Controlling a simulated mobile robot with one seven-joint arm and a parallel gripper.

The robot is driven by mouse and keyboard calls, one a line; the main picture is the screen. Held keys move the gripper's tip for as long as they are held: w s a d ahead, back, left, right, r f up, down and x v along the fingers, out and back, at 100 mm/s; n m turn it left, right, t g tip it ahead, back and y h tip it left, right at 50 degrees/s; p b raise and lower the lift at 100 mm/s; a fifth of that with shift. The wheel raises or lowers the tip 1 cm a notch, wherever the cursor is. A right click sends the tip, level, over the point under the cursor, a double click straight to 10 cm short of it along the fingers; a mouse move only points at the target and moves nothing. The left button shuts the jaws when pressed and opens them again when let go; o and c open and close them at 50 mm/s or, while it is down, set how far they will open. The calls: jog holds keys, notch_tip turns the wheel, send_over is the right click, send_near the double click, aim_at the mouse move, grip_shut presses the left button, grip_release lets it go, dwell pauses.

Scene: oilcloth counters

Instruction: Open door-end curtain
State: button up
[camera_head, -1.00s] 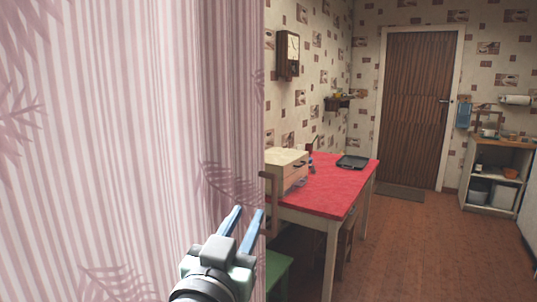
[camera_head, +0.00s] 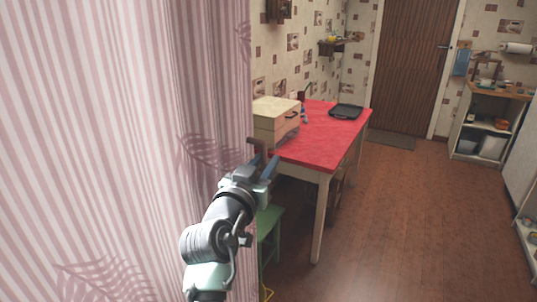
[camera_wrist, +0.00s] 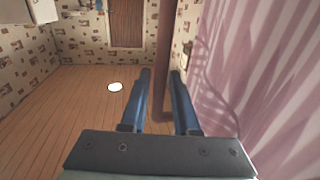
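The pink-and-white striped curtain (camera_head: 120,140) with a leaf pattern fills the left of the head view, its free edge hanging just left of the table. In the wrist view the curtain (camera_wrist: 255,75) is on the right. My gripper (camera_head: 264,167) is at the curtain's free edge, at about table height. In the wrist view my gripper (camera_wrist: 160,78) has its two blue fingers apart. A dark mauve vertical strip shows between them, seemingly the curtain's shaded edge; I cannot tell whether it lies between the fingers or beyond them.
A red-topped table (camera_head: 325,135) stands right of the curtain, bearing a cream box (camera_head: 275,120) and a black tray (camera_head: 346,111). A green stool (camera_head: 270,222) is below my gripper. Open floor (camera_head: 420,220) leads to a brown door (camera_head: 415,65). Shelves (camera_head: 485,125) stand at right.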

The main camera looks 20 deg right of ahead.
jog(key=shift+x, duration=1.25)
grip_shut()
dwell(0.6)
